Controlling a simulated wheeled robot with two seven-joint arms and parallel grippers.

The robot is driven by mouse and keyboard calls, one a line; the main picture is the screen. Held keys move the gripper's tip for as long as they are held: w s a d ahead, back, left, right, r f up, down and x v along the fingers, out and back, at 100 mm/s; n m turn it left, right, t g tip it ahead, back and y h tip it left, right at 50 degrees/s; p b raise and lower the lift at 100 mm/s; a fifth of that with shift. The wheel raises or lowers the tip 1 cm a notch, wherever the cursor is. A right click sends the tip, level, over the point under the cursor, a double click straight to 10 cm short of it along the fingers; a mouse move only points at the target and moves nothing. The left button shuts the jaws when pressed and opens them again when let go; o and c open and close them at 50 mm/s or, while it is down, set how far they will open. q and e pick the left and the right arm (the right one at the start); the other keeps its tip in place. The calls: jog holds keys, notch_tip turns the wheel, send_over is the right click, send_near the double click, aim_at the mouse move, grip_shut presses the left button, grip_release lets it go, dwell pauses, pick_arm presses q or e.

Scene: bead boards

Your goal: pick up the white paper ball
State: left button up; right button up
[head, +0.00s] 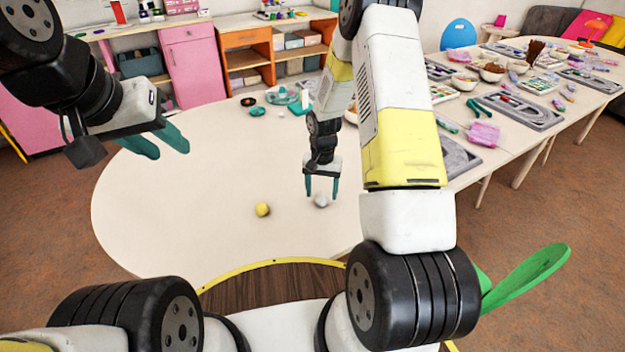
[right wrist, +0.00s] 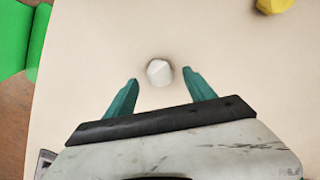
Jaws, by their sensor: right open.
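The white paper ball (head: 321,200) lies on the pale round table (head: 180,215), near its front edge. It also shows in the right wrist view (right wrist: 159,72), just ahead of the fingertips and roughly centred between them. My right gripper (head: 321,193) is open, with its two teal fingers pointing down at the ball; in the right wrist view its fingers (right wrist: 160,76) are spread wide with nothing between them. I cannot tell the exact height of the fingertips above the table. My left gripper (head: 168,146) is open and empty over the left side of the table.
A yellow ball (head: 262,209) lies left of the white one and shows at the top right corner of the right wrist view (right wrist: 274,5). Teal items and a small black dish (head: 248,102) are at the table's back. A green chair (head: 525,278) stands at the right. The middle is clear.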

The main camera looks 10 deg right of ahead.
notch_tip(320, 180, down, 2)
jog(key=shift+f, duration=0.15)
grip_shut()
dwell(0.3)
